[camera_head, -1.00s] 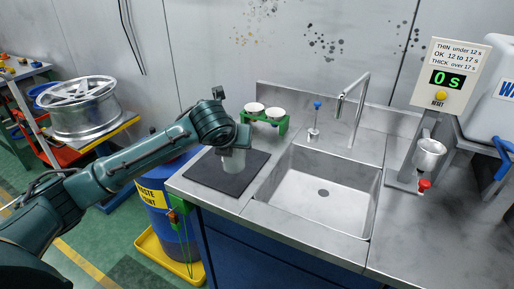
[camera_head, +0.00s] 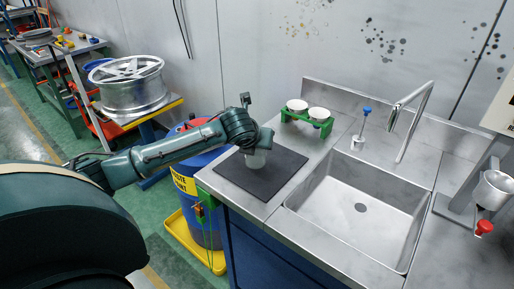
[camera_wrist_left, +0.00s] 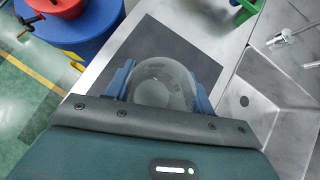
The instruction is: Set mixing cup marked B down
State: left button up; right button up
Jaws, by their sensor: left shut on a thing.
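My left gripper (camera_head: 258,146) points down over the dark mat (camera_head: 270,183) on the steel counter, left of the sink. It is shut on a translucent grey mixing cup (camera_head: 256,160). In the left wrist view the cup (camera_wrist_left: 163,82) sits between the blue fingers (camera_wrist_left: 162,90), with the mat (camera_wrist_left: 165,35) around it. The cup looks upright and is over the far left part of the mat. I cannot tell whether its base touches the mat. No letter B is readable on it. My right gripper is not in view.
A green rack (camera_head: 308,118) with two white cups stands behind the mat. The sink (camera_head: 358,203) with its tap (camera_head: 413,110) is to the right. A blue drum (camera_head: 205,180) stands beside the counter's left edge. The mat's near part is bare.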

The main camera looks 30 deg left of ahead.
pick_arm(q)
jog(key=shift+f, duration=1.1)
jog(key=shift+f, duration=0.15)
jog(key=o, duration=1.2)
jog(key=shift+o, duration=0.2)
jog(key=shift+r, duration=0.2)
jog(key=v, duration=1.2)
